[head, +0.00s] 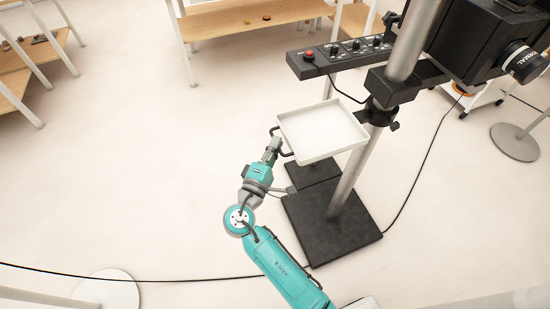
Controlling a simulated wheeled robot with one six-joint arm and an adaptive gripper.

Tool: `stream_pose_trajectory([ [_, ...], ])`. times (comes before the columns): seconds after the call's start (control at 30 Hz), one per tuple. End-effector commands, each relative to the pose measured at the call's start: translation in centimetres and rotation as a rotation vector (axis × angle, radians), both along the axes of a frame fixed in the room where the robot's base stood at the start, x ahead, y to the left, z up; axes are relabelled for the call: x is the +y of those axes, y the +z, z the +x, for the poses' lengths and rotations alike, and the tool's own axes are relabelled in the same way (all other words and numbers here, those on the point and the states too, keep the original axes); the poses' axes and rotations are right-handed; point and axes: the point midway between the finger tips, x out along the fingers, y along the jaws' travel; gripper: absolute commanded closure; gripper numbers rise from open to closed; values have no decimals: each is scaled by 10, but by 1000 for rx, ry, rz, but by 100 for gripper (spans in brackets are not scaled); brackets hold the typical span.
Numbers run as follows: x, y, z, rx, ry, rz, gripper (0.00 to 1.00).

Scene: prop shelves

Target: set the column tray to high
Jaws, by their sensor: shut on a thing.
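The white column tray (322,128) is a shallow square tray with raised rims, fixed beside the grey metal column (352,172). It sits below the black control panel and well above the column's dark base plate. A dark loop handle (275,131) is on the tray's left side. My gripper (275,146) is at that left side, shut on the handle. The exact contact of the fingers is too small to see clearly.
A black control panel (340,57) with a red button and knobs is above the tray. A black camera-like unit (480,45) hangs at upper right. The dark base plate (335,225) stands on the floor. Cables cross the floor; wooden shelves (240,18) are behind.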

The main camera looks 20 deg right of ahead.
Motion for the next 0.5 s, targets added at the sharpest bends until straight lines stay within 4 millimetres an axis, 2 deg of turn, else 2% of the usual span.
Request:
stream_pose_trajectory([
  [0.03,0,10,0,-7,-1,0,100],
  [0.13,0,19,0,-6,-1,0,100],
  [0.5,0,26,1,-9,0,-2,100],
])
